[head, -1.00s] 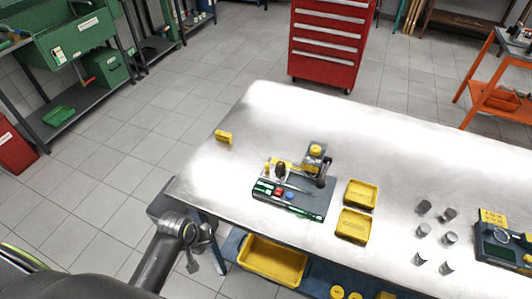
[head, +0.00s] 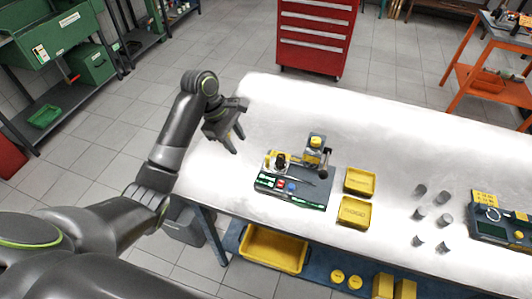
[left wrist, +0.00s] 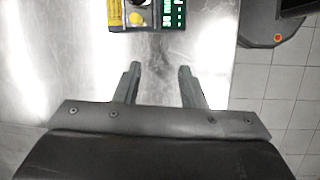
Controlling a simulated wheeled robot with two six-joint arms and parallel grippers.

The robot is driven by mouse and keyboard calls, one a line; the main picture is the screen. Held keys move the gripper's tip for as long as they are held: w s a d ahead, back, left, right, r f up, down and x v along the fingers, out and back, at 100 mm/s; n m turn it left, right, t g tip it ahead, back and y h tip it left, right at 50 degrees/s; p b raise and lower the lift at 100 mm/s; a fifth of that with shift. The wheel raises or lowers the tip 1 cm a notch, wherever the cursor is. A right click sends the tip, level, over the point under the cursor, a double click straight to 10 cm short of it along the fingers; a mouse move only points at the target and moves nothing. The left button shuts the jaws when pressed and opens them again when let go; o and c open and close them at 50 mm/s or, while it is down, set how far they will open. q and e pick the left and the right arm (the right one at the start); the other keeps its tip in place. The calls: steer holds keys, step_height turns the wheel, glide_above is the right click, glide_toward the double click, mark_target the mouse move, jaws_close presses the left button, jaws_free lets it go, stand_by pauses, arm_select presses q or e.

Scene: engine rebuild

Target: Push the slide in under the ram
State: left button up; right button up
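A small bench press (head: 294,192) stands on the metal table, with a green-marked front and red and blue buttons. Its ram head (head: 316,142), yellow-topped, is on a post at the back right. The slide (head: 270,165) appears to be the light plate left of the ram, carrying a dark knob and a yellow part; its exact outline is too small to tell. My left gripper (head: 240,144) is open and empty, above the table left of the press. In the left wrist view its fingers (left wrist: 158,69) are apart, with part of the press (left wrist: 172,14) beyond them at the top edge. My right gripper is out of view.
Two yellow trays (head: 359,181) (head: 354,212) sit right of the press. Several grey cylinders (head: 419,214) and a dark device (head: 490,232) are further right. The table (head: 370,120) is clear behind the press.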

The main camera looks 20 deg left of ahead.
arm_select(q)
steer(key=w+r+n, duration=0.3)
steer(key=w+r, duration=0.1)
steer(key=r, duration=0.3)
steer(key=h+b, duration=0.1)
steer(key=b, duration=0.5)
glide_toward(267, 157)
steer(key=p+x, duration=0.1)
steer(key=x, duration=0.8)
steer(key=shift+w+r, duration=0.1)
steer(key=shift+w, duration=0.05)
jaws_close()
